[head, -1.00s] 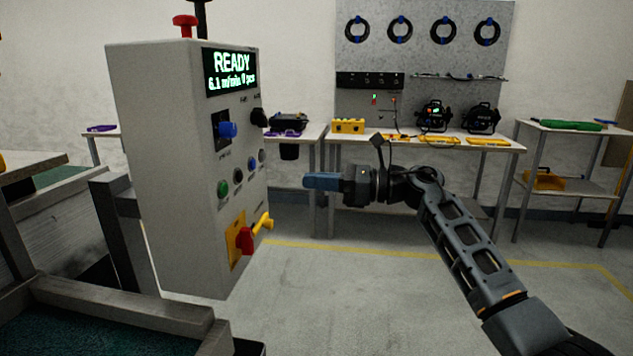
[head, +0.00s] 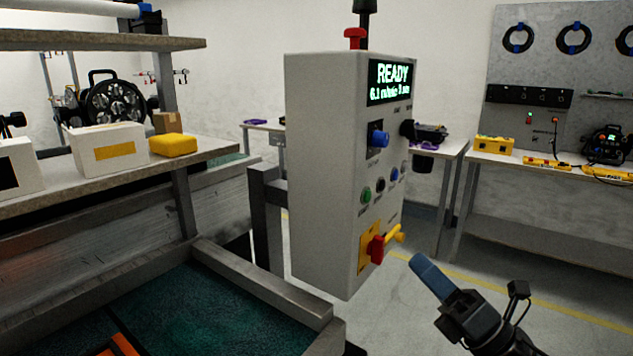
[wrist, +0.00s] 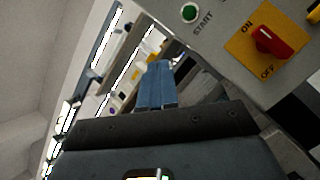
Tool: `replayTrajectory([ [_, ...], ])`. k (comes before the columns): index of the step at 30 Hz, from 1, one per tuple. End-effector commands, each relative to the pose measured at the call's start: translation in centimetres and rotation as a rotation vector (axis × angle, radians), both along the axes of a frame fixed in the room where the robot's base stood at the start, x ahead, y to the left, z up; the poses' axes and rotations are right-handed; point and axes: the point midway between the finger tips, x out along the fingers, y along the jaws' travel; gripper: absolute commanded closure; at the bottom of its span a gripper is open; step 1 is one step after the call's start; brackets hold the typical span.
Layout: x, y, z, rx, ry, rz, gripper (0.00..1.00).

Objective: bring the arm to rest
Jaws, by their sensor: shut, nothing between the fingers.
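My gripper (head: 433,277) is at the lower right of the head view, with its blue fingers shut together and nothing between them. It points up and to the left, toward the lower part of the grey control box (head: 328,170), and looks apart from it. In the wrist view the shut blue fingers (wrist: 156,86) stand in the middle. The box's red rotary switch (wrist: 272,42) on a yellow plate, marked ON and OFF, and a green START button (wrist: 189,13) show at the upper right there. The box's screen (head: 390,82) reads READY.
A conveyor frame (head: 265,285) with a green belt lies at lower left. A bench (head: 560,173) stands at the back right. Open floor lies between box and bench.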

Motion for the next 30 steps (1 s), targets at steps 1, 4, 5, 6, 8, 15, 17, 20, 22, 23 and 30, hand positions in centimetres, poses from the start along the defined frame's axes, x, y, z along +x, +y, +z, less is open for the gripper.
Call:
replayTrajectory([
  [1,-1.7,0.7,-0.8,0.086,0.046,0.008,1.0],
  [4,-4.6,1.4,-2.0,0.252,0.131,0.023,1.0],
  [5,-5.5,1.6,-2.3,0.299,0.157,0.027,1.0],
  [6,-6.8,1.7,-2.8,0.364,0.192,0.031,1.0],
  [8,-8.6,1.8,-3.5,0.459,0.246,0.038,1.0],
  [15,-16.4,1.7,-6.4,0.823,0.468,0.056,1.0],
  [17,-18.4,1.5,-7.0,0.91,0.523,0.057,1.0],
  [20,-21.8,1.0,-8.0,1.051,0.615,0.057,1.0],
  [22,-24.2,0.7,-8.5,1.148,0.681,0.054,1.0],
  [23,-25.3,0.5,-8.8,1.188,0.708,0.051,1.0],
  [30,-33.4,-1.2,-9.8,1.501,0.925,0.017,1.0],
])
